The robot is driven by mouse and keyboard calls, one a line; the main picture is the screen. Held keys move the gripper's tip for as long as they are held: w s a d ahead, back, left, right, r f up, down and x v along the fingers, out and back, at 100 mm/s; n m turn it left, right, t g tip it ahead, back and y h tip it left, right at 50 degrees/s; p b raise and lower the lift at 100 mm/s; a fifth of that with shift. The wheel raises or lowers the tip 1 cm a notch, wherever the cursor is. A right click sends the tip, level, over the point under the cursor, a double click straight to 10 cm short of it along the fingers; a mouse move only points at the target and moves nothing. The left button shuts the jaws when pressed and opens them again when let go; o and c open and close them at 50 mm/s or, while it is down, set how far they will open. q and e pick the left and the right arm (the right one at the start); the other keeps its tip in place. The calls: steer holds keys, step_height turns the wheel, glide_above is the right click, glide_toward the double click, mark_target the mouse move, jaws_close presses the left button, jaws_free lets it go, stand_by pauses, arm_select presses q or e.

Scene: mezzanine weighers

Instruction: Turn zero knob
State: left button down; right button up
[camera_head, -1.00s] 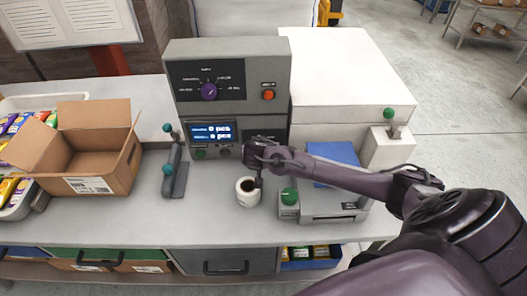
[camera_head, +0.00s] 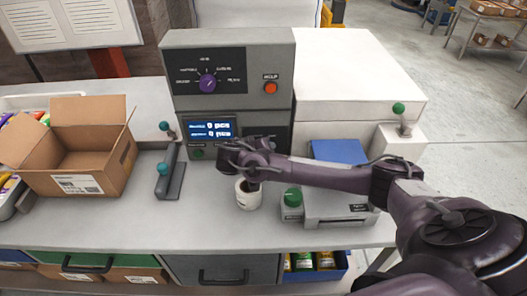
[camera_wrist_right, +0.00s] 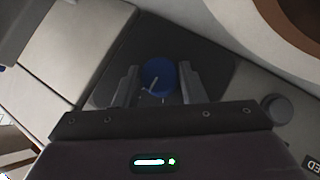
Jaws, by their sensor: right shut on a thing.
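A blue round knob (camera_wrist_right: 157,76) with a white pointer line sits on a dark panel in the right wrist view. My right gripper (camera_wrist_right: 158,87) has one finger on each side of it and is shut on it. In the head view my right gripper (camera_head: 227,154) is at the front of the grey weigher cabinet (camera_head: 226,60), just below its lit display (camera_head: 208,130). The gripper hides this knob there. A purple selector knob (camera_head: 207,83) is higher on the cabinet. My left gripper is out of view.
A white cup (camera_head: 248,197) stands just below my right gripper. A grey scale with a green knob (camera_head: 293,197) stands to the right, under my forearm. An orange button (camera_head: 270,87) is on the cabinet. An open cardboard box (camera_head: 90,185) and a lever stand (camera_head: 170,175) are left.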

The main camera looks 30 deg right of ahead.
steer(key=o, duration=1)
steer(key=b+v, duration=0.2)
steer(key=v, duration=0.6)
